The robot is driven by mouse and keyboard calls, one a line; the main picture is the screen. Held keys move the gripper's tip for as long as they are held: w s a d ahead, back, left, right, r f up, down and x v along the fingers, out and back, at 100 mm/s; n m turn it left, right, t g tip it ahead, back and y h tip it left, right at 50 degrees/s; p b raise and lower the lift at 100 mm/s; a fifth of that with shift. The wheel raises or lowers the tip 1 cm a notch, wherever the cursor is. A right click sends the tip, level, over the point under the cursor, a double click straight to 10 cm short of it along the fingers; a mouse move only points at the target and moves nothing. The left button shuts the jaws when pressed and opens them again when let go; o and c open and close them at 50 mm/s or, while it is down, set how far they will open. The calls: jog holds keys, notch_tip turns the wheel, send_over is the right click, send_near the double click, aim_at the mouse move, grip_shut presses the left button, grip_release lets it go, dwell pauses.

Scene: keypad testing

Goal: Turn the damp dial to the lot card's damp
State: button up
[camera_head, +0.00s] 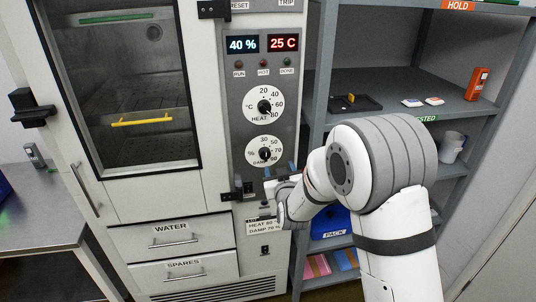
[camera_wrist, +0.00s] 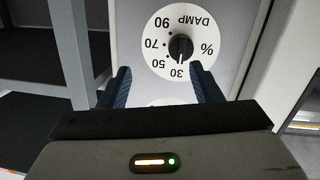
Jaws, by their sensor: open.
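The damp dial (camera_head: 264,150) is a white disc with a black knob on the grey control panel, below the heat dial. In the wrist view the damp dial (camera_wrist: 180,47) appears upside down, and its knob's white mark points near 30. The lot card (camera_head: 264,228) is low on the panel, partly covered by my gripper; its lower line seems to read DAMP 70 %. My gripper (camera_head: 280,171) is open and empty just below the dial. In the wrist view the blue fingers of my gripper (camera_wrist: 162,80) are spread apart, short of the knob.
The heat dial (camera_head: 264,106) sits above, under displays (camera_head: 263,44) reading 40 % and 25 C. A black latch (camera_head: 238,191) is left of my gripper. Grey shelves (camera_head: 395,95) with small items stand close on the right. The chamber door (camera_head: 125,90) is at left.

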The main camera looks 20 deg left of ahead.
aim_at(266, 157)
jog(key=shift+n+t+y, duration=0.3)
jog(key=shift+t+y, duration=0.1)
jog(key=shift+y, duration=0.1)
jog(key=w+a+p, duration=0.1)
jog(key=w+a, duration=0.1)
jog(key=w+a+p, duration=0.1)
jog(key=w+a, duration=0.1)
jog(key=w+a+f+p, duration=0.1)
jog(key=w+a, duration=0.1)
jog(key=shift+w+a, duration=0.15)
jog(key=shift+a, duration=0.2)
jog(key=c, duration=0.9)
jog(key=shift+d, duration=0.2)
jog(key=shift+c, duration=0.4)
jog(key=shift+a, duration=0.1)
